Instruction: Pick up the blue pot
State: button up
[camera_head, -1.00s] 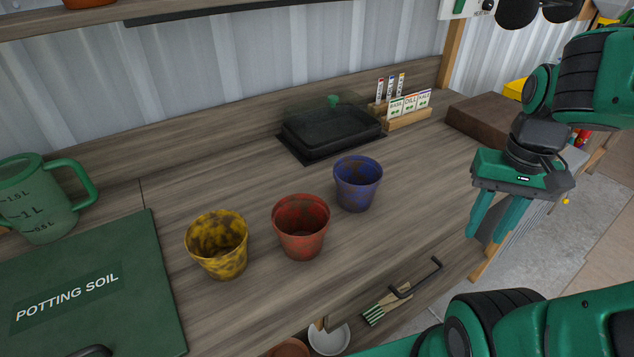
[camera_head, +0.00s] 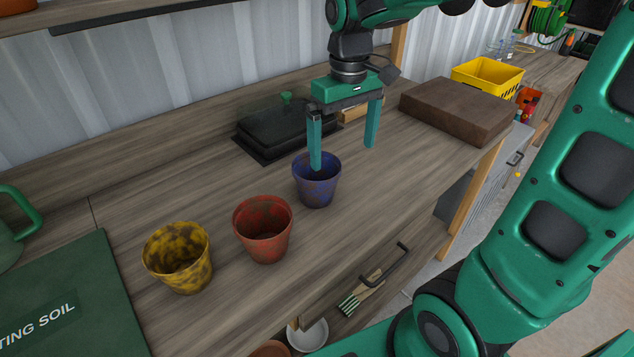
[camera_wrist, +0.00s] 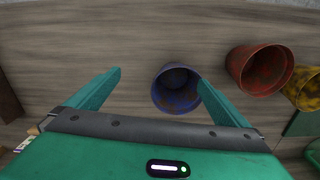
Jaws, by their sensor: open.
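The blue pot (camera_head: 317,188) stands upright on the wooden workbench, with brown stains and an open top. It also shows in the wrist view (camera_wrist: 175,92), near the right finger. My gripper (camera_head: 343,158) is open with two teal fingers pointing down. In the head view the left finger overlaps the pot's opening; the right finger is off to the right of the pot. In the wrist view (camera_wrist: 160,78) the pot lies toward the right finger, whose tip overlaps the pot's edge. I cannot tell whether they touch. Nothing is held.
A red pot (camera_head: 263,230) and a yellow pot (camera_head: 178,258) stand left of the blue pot. A black lidded tray (camera_head: 280,132) is behind it. A brown block (camera_head: 457,108) lies to the right.

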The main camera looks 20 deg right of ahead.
aim_at(316, 189)
jog(key=w+a+n, duration=0.2)
jog(key=w+a, duration=0.1)
jog(key=a, duration=0.2)
jog(key=shift+w+d+f, duration=0.1)
jog(key=shift+f, duration=5.25)
jog(key=c, duration=0.9)
